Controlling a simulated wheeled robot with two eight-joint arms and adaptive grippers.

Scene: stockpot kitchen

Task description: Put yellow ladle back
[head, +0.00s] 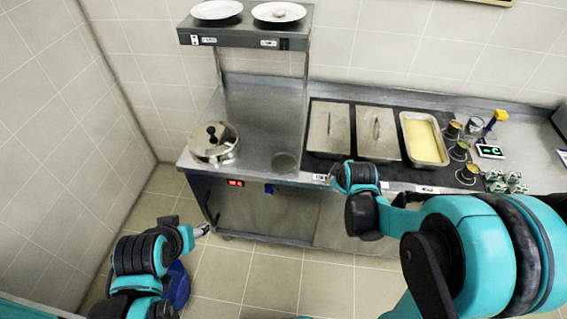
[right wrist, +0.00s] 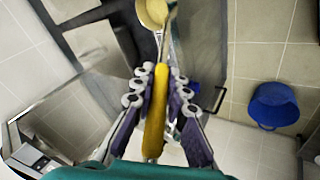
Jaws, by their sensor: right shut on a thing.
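The yellow ladle shows in the right wrist view, its yellow handle (right wrist: 155,112) between the fingers of my right gripper (right wrist: 154,85), which is shut on it. Its metal shaft runs toward the top of that view, beside a round, yellowish bowl-like shape (right wrist: 152,12) cut off by the edge. In the head view, my right wrist is in front of the counter's front edge and hides the gripper and ladle. My left gripper (head: 202,229) is low at the left, over the floor and away from the counter. Its fingers are too small to tell open from shut.
A shelf with plates (head: 217,10) stands above. A blue bin (right wrist: 273,106) is on the floor.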

